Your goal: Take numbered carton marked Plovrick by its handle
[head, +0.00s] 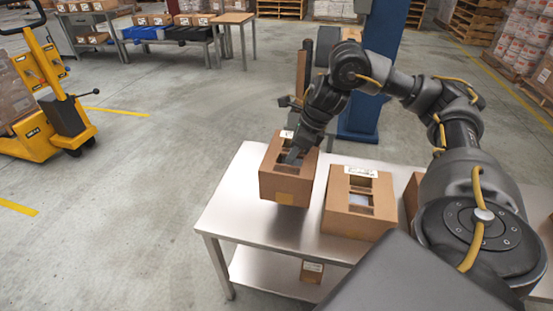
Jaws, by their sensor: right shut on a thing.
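A brown carton (273,184) with cut-out openings in its top and a white label at its back edge is at the left part of the metal table (234,200). My right gripper (293,156) reaches down to its top and is shut on the bar between the openings. A dark shadow under the carton suggests it hangs slightly above the table. A second carton (345,221) of the same kind stands to its right, apart from it. The print on both labels is too small to read. My left gripper is out of view.
A third carton (411,193) is partly hidden behind my right arm. A small box (312,271) sits on the table's lower shelf. A blue column (373,75) stands behind the table. A yellow pallet truck (68,120) stands far left. The floor left of the table is clear.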

